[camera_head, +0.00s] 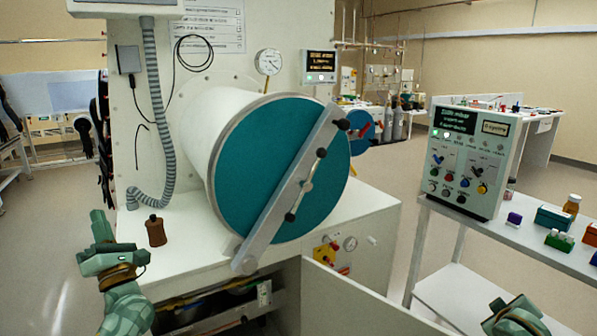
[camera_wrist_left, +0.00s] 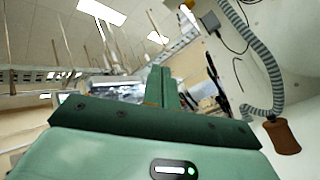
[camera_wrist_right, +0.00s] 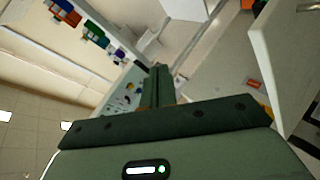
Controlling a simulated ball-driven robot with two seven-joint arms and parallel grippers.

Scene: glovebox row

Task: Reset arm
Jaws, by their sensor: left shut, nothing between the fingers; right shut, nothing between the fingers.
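My left gripper (camera_head: 98,228) points upward at the lower left of the head view, left of the glovebox front and clear of it. Its fingers (camera_wrist_left: 161,88) are together and empty in the left wrist view. My right arm shows only in part at the bottom right of the head view, below the side bench. In the right wrist view the right gripper's fingers (camera_wrist_right: 155,86) are together with nothing between them.
The glovebox has a round teal door (camera_head: 262,160) with a grey diagonal bar. An open cabinet door (camera_head: 345,300) juts out below. A control box (camera_head: 466,160) stands on the right bench.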

